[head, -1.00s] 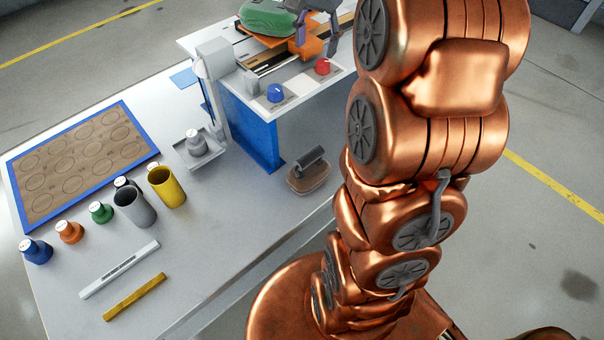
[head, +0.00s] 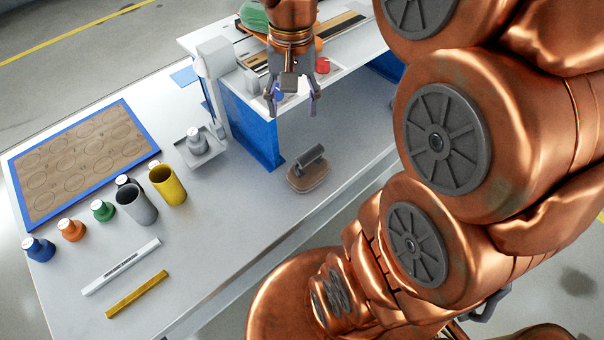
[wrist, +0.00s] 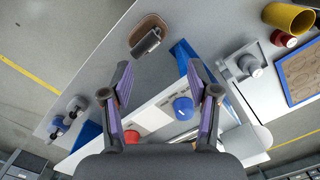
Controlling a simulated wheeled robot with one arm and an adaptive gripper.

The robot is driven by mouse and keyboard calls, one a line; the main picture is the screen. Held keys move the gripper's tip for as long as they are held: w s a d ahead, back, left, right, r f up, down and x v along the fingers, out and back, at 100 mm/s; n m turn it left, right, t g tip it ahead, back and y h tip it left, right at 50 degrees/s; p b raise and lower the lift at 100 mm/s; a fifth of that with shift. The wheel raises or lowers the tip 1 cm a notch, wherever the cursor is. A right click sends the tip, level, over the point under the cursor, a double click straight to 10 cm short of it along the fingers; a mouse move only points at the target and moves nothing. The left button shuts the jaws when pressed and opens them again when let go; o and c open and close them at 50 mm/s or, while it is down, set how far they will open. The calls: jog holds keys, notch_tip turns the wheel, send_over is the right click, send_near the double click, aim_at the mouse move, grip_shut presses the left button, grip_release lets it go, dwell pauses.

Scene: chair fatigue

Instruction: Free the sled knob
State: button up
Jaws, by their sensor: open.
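The raised white bench (head: 240,92) bears a dark slide rail (head: 343,28), with an orange part (head: 318,44) and a green piece (head: 254,17) partly hidden behind my wrist. I cannot tell which part is the sled knob. A red knob (head: 322,65) and a blue knob (head: 278,94) sit at the bench's front; my gripper partly covers the blue one in the head view. My gripper (head: 292,108) is open and empty, pointing down by the front edge. In the wrist view the blue knob (wrist: 183,107) appears between the fingers, the red knob (wrist: 131,137) by the left finger.
A brown block with a dark handle (head: 309,170) lies on the lower table below the bench. A small grey weight (head: 197,141) stands on a tray at left. Yellow (head: 168,186) and grey (head: 136,205) cups and several coloured weights stand farther left. The table's front middle is clear.

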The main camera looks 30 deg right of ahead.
jog(key=s+a+f+n, duration=0.2)
jog(key=s, duration=0.3)
jog(key=s+a+f+n+g, duration=0.1)
jog(key=s+a+f+n, duration=0.1)
jog(key=s, duration=0.4)
jog(key=shift+s+a+f+n+p, duration=0.35)
jog(key=shift+a+f, duration=0.2)
jog(key=shift+a, duration=0.3)
